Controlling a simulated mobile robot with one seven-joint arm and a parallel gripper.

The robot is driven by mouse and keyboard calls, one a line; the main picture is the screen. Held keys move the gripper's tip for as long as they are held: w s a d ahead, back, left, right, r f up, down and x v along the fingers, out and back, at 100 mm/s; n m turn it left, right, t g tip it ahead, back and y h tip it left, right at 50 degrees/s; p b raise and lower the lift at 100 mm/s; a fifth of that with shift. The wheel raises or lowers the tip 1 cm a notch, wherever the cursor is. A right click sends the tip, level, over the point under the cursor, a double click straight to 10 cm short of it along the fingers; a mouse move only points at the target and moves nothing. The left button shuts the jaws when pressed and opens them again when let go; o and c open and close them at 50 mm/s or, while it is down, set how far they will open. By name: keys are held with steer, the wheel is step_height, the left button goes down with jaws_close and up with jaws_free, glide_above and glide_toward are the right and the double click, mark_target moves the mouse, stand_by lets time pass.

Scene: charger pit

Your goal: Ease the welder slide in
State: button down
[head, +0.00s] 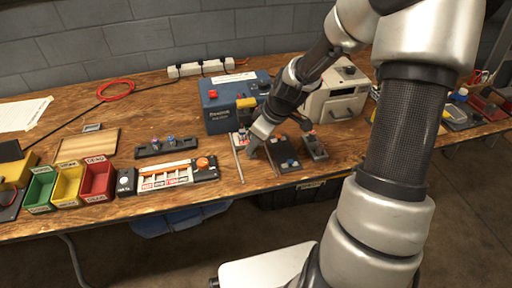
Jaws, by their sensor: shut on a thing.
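The welder (222,115) is a blue box near the middle of the table, with a red button on top and a yellow part at its front. Its slide (239,143) shows as a small pale and red piece in front of the box, between thin metal rails running toward the table's front edge. My gripper (251,152) points down in front of the welder, low over the slide, and is shut on it. The fingers hide the gripped part, and how far out the slide stands is too small to tell.
A dark block with a blue knob (285,163) and a grey clamp-like device (315,147) stand close to my gripper's right. A beige box (338,104) stands behind them. A control strip with an orange knob (203,164) lies to the left, beside coloured bins (97,181).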

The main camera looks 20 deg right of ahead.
steer(key=shift+w+r, duration=0.1)
steer(key=shift+w, duration=0.15)
steer(key=c, duration=1.6)
jaws_free()
steer(key=p+v, duration=0.5)
steer(key=v, duration=1.2)
steer(key=shift+s, duration=0.25)
steer(key=shift+d, duration=0.1)
steer(key=shift+r, duration=0.1)
